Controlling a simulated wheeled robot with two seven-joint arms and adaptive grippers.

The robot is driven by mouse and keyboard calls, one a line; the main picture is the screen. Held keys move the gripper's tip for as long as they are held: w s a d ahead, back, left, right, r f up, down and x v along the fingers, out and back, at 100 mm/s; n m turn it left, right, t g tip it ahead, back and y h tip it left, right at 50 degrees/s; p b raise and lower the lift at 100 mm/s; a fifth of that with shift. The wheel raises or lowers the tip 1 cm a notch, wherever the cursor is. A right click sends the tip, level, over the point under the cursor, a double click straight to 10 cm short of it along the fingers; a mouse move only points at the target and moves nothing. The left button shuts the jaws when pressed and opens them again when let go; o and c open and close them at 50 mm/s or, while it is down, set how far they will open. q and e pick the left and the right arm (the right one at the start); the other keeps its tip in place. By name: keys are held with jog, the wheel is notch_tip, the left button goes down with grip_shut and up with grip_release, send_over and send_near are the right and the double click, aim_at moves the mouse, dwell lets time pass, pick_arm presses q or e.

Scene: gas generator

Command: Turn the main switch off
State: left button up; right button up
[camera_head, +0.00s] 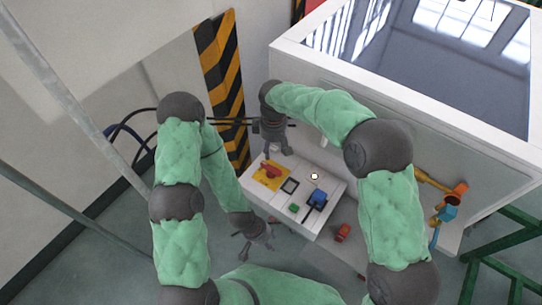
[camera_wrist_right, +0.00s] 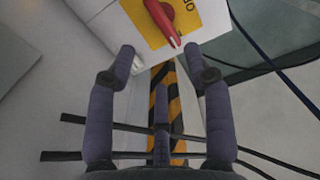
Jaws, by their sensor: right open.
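The main switch is a red rotary handle (camera_head: 271,170) on a yellow plate (camera_head: 262,179), at the left end of the white control panel. In the right wrist view the red handle (camera_wrist_right: 163,20) is at the top, on its yellow plate (camera_wrist_right: 186,33), beyond the fingertips. My right gripper (camera_head: 281,148) is close to the switch, at the panel's back left edge. In the wrist view it (camera_wrist_right: 160,66) is open, with nothing between its fingers. My left gripper (camera_head: 258,244) hangs low in front of the panel, empty, its fingers apart.
The panel also carries a grey-framed square (camera_head: 290,186), a green button (camera_head: 293,208) and a blue part (camera_head: 317,198). A large white cabinet (camera_head: 445,125) stands behind at right. A black-and-yellow striped post (camera_head: 222,80) and dark cables (camera_head: 123,133) are at left.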

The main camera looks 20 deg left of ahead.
aim_at(272, 166)
notch_tip(272, 166, down, 10)
jog(key=b, duration=0.4)
jog(key=shift+a+f, duration=0.15)
jog(key=shift+f, duration=0.05)
grip_shut()
